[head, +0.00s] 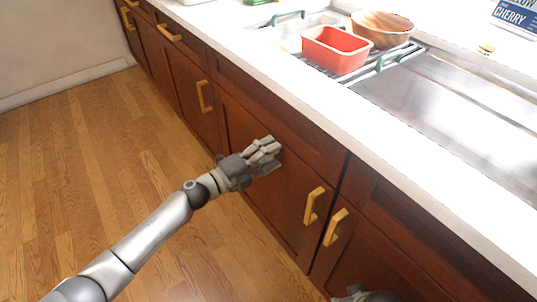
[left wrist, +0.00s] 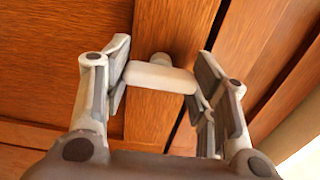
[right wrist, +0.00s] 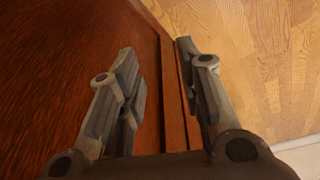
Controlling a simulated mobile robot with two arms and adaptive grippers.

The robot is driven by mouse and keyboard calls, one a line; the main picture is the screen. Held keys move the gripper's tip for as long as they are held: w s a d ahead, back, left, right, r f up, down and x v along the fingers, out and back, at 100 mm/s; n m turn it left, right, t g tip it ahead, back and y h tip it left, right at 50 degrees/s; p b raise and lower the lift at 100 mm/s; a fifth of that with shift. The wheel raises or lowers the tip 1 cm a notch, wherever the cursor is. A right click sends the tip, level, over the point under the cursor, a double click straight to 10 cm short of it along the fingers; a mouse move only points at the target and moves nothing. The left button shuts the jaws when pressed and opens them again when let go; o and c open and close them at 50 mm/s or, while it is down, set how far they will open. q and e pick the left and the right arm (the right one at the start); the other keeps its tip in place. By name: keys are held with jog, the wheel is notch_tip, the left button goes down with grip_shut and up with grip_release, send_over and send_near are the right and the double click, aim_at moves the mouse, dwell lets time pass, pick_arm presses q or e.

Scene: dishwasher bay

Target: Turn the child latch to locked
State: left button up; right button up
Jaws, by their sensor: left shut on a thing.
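The child latch (left wrist: 160,77) is a pale bar on a round post, fixed to the reddish-brown cabinet wood. In the left wrist view the bar lies crosswise, slightly tilted, between the two fingers. My left gripper (left wrist: 164,82) is shut on the latch, a finger at each end of the bar. In the head view the left gripper (head: 268,154) is against the cabinet front below the counter and hides the latch. My right gripper (right wrist: 162,60) is open, with nothing seen held between its fingers. It shows only partly at the bottom of the head view (head: 364,295).
Cabinet doors have yellow handles (head: 314,205), (head: 335,227) right of the left gripper. On the white counter (head: 300,88) stand a red tub (head: 336,52), a wooden bowl (head: 383,28) and a steel sink area (head: 450,95). The wooden floor (head: 95,165) at left is clear.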

dwell(0.3)
pick_arm(q)
jog(key=o, duration=1)
jog(key=shift+o, duration=0.2)
jog(key=shift+s+a, duration=0.1)
jog(key=shift+a, duration=0.1)
jog(key=v, duration=1.1)
jog(key=shift+s+a, duration=0.2)
jog(key=shift+a, duration=0.05)
